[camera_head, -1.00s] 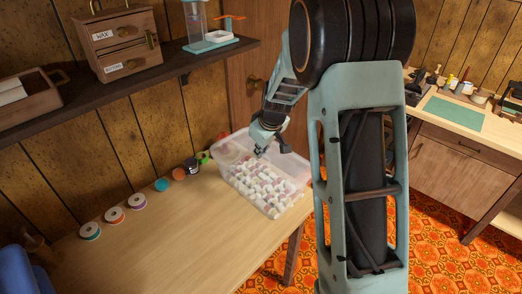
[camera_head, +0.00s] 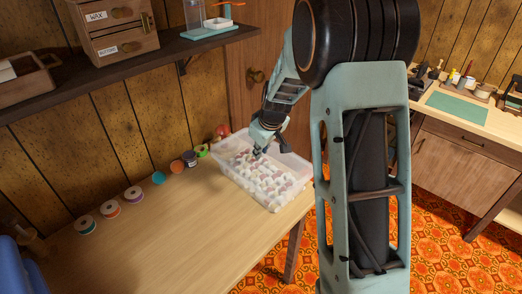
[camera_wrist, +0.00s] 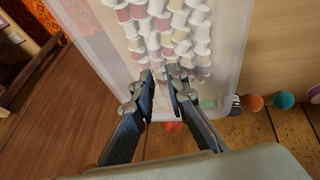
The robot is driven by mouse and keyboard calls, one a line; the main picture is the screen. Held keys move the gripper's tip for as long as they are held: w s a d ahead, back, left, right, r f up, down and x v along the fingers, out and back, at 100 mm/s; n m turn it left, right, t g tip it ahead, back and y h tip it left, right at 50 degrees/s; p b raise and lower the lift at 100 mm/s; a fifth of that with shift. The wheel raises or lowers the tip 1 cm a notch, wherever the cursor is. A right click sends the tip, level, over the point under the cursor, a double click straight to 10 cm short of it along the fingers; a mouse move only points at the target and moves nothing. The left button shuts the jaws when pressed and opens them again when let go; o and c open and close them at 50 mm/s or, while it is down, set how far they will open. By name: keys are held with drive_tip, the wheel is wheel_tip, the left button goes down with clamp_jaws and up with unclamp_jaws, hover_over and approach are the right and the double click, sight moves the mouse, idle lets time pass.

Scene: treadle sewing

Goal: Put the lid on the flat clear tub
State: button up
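A flat clear tub (camera_head: 280,201) full of white and pinkish spools stands at the far right corner of the wooden table. In the wrist view its translucent wall (camera_wrist: 98,62) and rows of spools fill the upper middle. My gripper (camera_head: 258,153) points down at the tub's far part. In the wrist view my gripper (camera_wrist: 161,80) has its two fingers apart with a narrow gap, and I see nothing clearly held between them. I cannot tell a separate lid from the clear plastic. Whether the fingertips touch the tub is unclear.
Several coloured thread spools (camera_head: 134,194) line the table's back edge along the wall. A shelf (camera_head: 120,67) with small drawers (camera_head: 118,25) hangs above. The table's front left (camera_head: 150,245) is clear. A workbench (camera_head: 470,118) stands at the right.

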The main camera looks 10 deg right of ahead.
drive_tip(key=shift+o, duration=1.1)
drive_tip(key=v, duration=1.2)
drive_tip(key=shift+d, duration=0.1)
